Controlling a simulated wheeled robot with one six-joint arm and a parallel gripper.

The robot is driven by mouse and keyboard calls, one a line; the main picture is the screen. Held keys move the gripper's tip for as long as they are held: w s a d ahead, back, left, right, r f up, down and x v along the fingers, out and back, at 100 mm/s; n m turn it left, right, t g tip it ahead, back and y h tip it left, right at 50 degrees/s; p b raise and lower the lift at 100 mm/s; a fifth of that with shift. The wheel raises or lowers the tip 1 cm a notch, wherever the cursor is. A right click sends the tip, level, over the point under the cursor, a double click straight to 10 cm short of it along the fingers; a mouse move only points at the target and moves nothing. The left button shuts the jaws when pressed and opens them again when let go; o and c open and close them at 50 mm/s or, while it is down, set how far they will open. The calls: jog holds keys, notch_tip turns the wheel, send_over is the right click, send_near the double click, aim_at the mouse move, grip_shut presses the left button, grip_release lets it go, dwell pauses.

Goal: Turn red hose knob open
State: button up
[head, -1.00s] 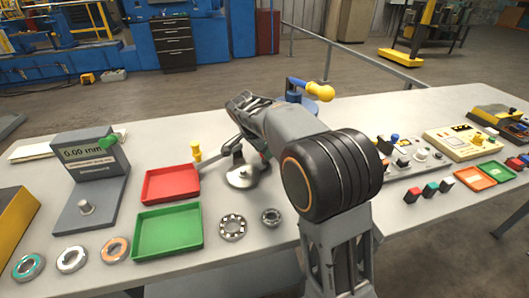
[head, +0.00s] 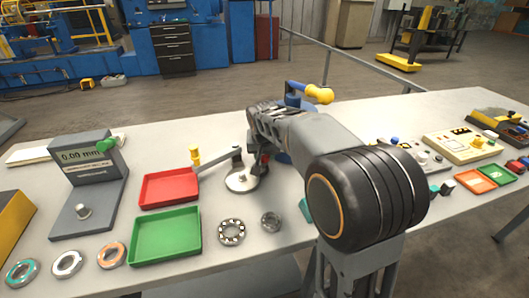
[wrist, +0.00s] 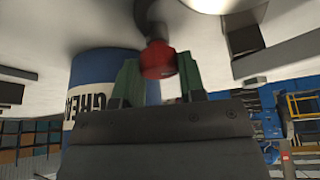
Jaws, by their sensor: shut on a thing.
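The red knob (wrist: 158,62) sits on the end of a dark curved piece in the wrist view. My gripper (wrist: 159,82) has its two green fingers on either side of the knob and is shut on it. In the head view a small red patch (head: 264,158) shows just below my arm, beside a round metal base (head: 242,181) with a dark upright and a grey lever. My fingertips are mostly hidden behind my own arm there. I cannot tell how far the knob is turned.
A blue can with "GREA" lettering (wrist: 100,72) stands close to the fingers. A yellow-ended blue handle (head: 319,94) rises behind my arm. Red (head: 147,204) and green (head: 135,260) trays, several bearing rings and a gauge stand are left; control boxes (head: 460,145) are right.

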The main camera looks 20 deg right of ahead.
jog(key=shift+n+y, duration=0.4)
jog(key=shift+n, duration=0.5)
jog(key=o, duration=0.9)
jog(key=p+v, duration=0.2)
jog(key=v, duration=1.1)
jog(key=shift+s+r, duration=0.15)
jog(key=shift+r, duration=0.25)
